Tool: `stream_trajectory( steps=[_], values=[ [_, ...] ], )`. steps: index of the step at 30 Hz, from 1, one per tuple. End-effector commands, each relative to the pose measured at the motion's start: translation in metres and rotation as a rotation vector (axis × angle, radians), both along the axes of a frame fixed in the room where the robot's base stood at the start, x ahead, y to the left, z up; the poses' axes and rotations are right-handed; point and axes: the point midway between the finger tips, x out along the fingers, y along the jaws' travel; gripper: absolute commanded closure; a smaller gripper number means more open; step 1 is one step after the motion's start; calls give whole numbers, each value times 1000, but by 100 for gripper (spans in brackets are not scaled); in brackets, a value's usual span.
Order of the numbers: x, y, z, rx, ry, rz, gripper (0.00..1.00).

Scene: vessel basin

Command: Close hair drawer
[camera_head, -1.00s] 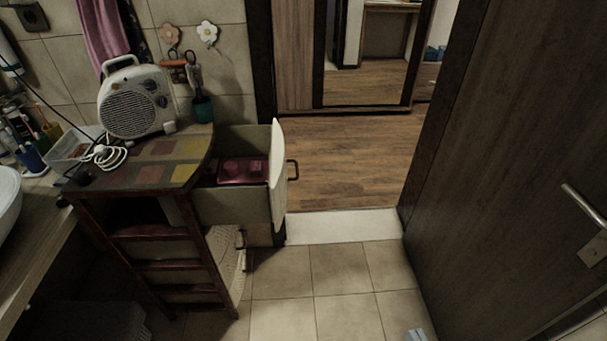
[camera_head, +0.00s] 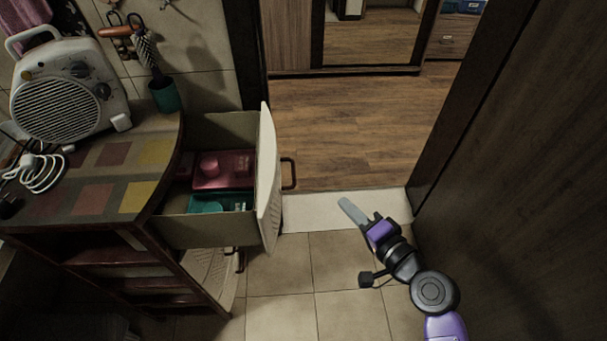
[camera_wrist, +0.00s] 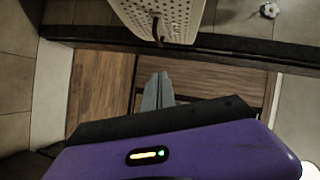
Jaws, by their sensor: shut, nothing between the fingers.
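The hair drawer (camera_head: 215,225) is pulled far out of the small cabinet with the patterned top. Its pale front panel (camera_head: 269,180) faces right and carries a dark handle (camera_head: 289,173). A pink box (camera_head: 224,172) and a teal item (camera_head: 215,203) lie inside. My gripper (camera_head: 346,206) is shut and empty, to the right of the drawer front and apart from it. In the wrist view, the gripper's grey fingers (camera_wrist: 158,91) are together, with a pale perforated panel (camera_wrist: 165,18) and a dark handle (camera_wrist: 156,32) beyond them.
A white fan heater (camera_head: 69,90) and a coiled white cable (camera_head: 38,172) stand on the cabinet top. A dark door (camera_head: 520,190) stands at the right, close to my arm. The tiled floor (camera_head: 280,320) in front of the cabinet is clear.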

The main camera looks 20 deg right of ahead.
Motion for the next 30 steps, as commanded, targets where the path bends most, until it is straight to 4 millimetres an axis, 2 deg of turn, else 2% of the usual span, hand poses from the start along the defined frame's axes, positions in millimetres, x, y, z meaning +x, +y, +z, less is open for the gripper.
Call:
stream_trajectory(
  steps=[4,8,11,23,30],
  values=[
    [-2,8,-3,42,18,25,100],
    [6,11,-5,49,21,26,100],
    [19,13,-7,48,21,27,100],
    [93,27,-24,47,20,27,100],
    [109,51,-35,47,21,26,100]
  ],
)
